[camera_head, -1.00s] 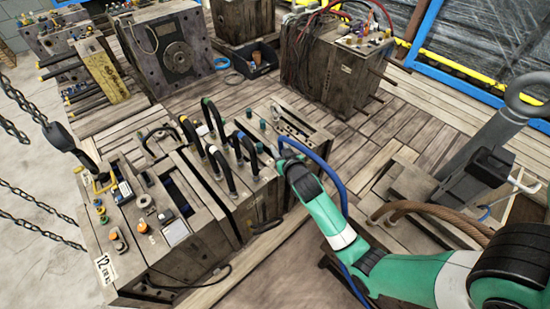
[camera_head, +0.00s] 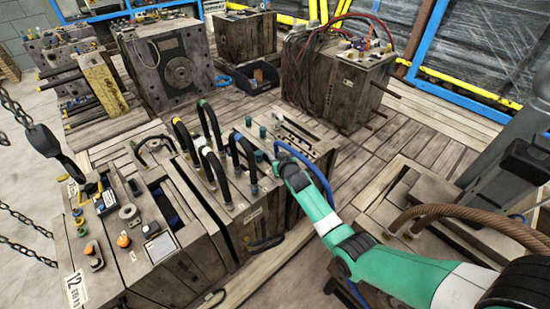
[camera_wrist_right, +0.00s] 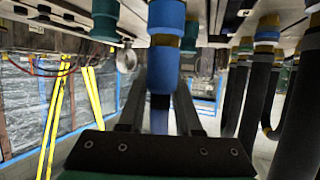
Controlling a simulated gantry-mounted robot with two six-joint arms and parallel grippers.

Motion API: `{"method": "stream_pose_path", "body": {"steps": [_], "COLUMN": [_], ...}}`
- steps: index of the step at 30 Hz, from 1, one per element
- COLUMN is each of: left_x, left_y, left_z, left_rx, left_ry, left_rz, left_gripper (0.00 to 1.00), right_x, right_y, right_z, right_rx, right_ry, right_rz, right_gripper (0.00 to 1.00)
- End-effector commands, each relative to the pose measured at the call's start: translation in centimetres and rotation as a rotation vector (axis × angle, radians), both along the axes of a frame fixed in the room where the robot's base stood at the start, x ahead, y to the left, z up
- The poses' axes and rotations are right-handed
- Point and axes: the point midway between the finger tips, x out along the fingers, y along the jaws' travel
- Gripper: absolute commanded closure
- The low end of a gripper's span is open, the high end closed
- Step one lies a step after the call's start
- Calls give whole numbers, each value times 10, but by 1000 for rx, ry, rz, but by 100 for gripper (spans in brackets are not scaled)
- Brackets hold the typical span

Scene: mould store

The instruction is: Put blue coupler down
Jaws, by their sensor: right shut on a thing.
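My right gripper (camera_wrist_right: 157,108) is shut on the blue coupler (camera_wrist_right: 163,70), with a finger on either side and a dark blue hose running down from it. The coupler lines up with a brass ring (camera_wrist_right: 165,40) and a blue fitting (camera_wrist_right: 167,14) on the block. They look to meet, but I cannot tell whether it is seated. My left gripper is out of view.
Several black hoses (camera_head: 212,168) stand close left of the gripper, and teal fittings (camera_head: 262,131) stand just behind. Another mould (camera_head: 335,85) with red hoses is at the back. A dark hook (camera_head: 43,140) hangs at left. Wooden planks (camera_head: 385,150) lie bare behind my right arm.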

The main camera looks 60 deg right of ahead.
Motion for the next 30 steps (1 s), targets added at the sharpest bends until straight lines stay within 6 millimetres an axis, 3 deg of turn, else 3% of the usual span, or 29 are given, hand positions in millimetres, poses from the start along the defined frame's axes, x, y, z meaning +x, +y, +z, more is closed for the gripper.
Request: {"method": "stream_pose_path", "body": {"steps": [12, 13, 18, 26, 30], "left_x": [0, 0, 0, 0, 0], "left_y": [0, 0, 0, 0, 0], "left_z": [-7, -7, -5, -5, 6], "left_rx": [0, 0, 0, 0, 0], "left_ry": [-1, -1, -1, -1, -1], "left_rz": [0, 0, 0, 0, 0], "left_gripper": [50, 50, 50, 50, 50], "right_x": [0, 0, 0, 0, 0], "right_y": [0, 0, 0, 0, 0], "right_z": [-6, -6, -5, -4, 7], "right_rx": [-2, -1, -1, -1, -1], "right_ry": [-2, -1, -1, -1, -1], "right_rz": [1, 0, 0, 0, 0], "right_gripper": [100, 66, 37, 37, 37]}}
